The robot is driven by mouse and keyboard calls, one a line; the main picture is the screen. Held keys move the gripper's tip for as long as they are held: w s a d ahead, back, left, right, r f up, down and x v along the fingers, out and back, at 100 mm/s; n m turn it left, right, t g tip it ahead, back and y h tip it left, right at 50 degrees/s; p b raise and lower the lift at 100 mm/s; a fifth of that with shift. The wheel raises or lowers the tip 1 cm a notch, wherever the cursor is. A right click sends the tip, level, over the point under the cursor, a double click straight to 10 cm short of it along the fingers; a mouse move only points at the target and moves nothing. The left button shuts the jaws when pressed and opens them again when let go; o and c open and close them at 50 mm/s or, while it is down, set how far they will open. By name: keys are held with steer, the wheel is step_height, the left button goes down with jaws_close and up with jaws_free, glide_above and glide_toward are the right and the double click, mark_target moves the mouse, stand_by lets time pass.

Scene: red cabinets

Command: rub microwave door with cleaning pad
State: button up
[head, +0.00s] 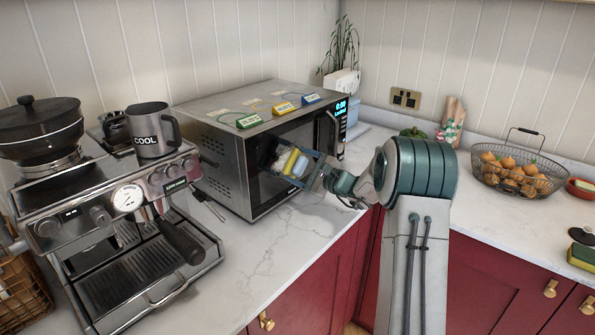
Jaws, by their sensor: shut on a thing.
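The microwave (219,160) stands on the counter left of centre, a steel box with a dark front door (263,187) and a lit display on its right side. My arm reaches in from the lower right. My gripper (292,166) is at the door's front, shut on a small pad (287,160) with yellow and pale parts. The pad is close against the dark door; I cannot tell whether it touches. My gripper hides part of the door's middle.
A coffee machine (110,220) with a COOL mug (150,130) stands left of the microwave. Coloured labelled tags (283,108) lie on the microwave top. A wire fruit basket (518,176) and a sponge (583,256) are at right. The counter front (270,250) is clear.

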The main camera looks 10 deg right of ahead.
steer(key=shift+w+d+f+b, duration=0.1)
steer(key=shift+w+d+b, duration=0.1)
steer(key=shift+w+d, duration=0.75)
steer(key=shift+w+d+b, duration=0.2)
steer(key=shift+w+d, duration=0.45)
steer(key=shift+d, duration=0.55)
steer(key=shift+a+b, duration=0.1)
steer(key=shift+b, duration=0.35)
steer(key=shift+s+a+b, duration=0.55)
steer(key=shift+a+b, duration=0.2)
steer(key=shift+b, duration=0.05)
steer(key=shift+s+a+b, duration=0.5)
steer(key=shift+a+b, duration=0.2)
steer(key=shift+b, duration=0.05)
steer(key=shift+s+a+f+b, duration=0.1)
steer(key=shift+s+a+b, duration=0.3)
steer(key=shift+b, duration=0.3)
steer(key=shift+s+a+b, duration=0.7)
steer(key=shift+a+b, duration=0.1)
steer(key=shift+a, duration=0.05)
steer(key=shift+a, duration=0.1)
